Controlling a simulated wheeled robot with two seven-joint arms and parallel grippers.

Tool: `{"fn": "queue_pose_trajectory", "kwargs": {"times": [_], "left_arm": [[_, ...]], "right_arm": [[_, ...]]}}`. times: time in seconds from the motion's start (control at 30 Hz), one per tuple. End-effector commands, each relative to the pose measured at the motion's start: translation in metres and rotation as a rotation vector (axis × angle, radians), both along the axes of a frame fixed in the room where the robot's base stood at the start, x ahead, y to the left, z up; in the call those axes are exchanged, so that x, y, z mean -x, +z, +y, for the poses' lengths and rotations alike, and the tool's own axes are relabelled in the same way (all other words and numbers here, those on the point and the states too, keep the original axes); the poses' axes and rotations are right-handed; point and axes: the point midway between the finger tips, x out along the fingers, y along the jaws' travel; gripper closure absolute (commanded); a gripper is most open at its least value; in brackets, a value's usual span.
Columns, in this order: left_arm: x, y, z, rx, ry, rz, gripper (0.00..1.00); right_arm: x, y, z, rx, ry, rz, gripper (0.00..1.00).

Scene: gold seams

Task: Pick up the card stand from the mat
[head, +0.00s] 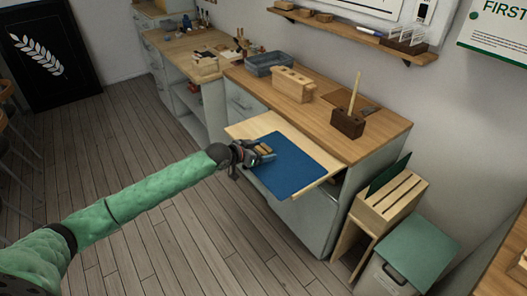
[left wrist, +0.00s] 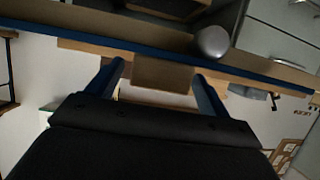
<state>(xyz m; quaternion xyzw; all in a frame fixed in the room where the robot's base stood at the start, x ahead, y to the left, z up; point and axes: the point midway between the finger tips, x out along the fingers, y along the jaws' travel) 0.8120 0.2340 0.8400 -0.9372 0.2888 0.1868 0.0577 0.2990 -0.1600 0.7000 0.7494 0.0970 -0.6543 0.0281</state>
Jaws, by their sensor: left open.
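The card stand (head: 265,150) is a small light-wood block on the blue mat (head: 292,167), near the mat's left edge. My left gripper (head: 262,155) is open and low at that edge, reaching in from the left around the block. In the left wrist view the two blue fingers stand apart, and a wooden block (left wrist: 162,74), which looks like the card stand, sits between them. I cannot tell whether the fingers touch it. The mat shows edge-on there as a blue strip (left wrist: 80,37). My right gripper is not in view.
The mat lies on a pull-out board (head: 247,128) below the wooden counter (head: 330,128). The counter holds a wooden block with slots (head: 293,84), a grey tray (head: 268,62) and a dark holder with a stick (head: 347,122). A slatted crate (head: 390,200) and a bin (head: 385,279) stand at right.

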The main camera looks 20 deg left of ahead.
Motion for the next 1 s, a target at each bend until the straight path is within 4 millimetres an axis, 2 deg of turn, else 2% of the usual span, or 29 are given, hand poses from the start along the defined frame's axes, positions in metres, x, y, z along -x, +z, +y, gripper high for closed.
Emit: {"fn": "queue_pose_trajectory", "kwargs": {"times": [0.13,0.17,0.3,0.4,0.77,1.0], "left_arm": [[0.000,0.000,0.000,0.000,0.000,0.000,0.20],[0.000,0.000,0.000,0.000,0.000,0.000,0.24],[0.000,0.000,0.000,0.000,0.000,0.000,0.51],[0.000,0.000,0.000,0.000,0.000,0.000,0.68],[0.000,0.006,0.000,0.001,-0.001,-0.003,0.68],[-0.001,0.037,0.000,0.001,0.000,-0.003,0.68]], "right_arm": [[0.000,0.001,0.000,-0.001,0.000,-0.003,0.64],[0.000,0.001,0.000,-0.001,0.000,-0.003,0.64],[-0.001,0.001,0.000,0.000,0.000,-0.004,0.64],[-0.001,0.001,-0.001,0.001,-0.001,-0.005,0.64],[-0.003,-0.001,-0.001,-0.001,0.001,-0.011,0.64],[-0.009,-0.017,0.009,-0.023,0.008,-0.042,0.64]]}}
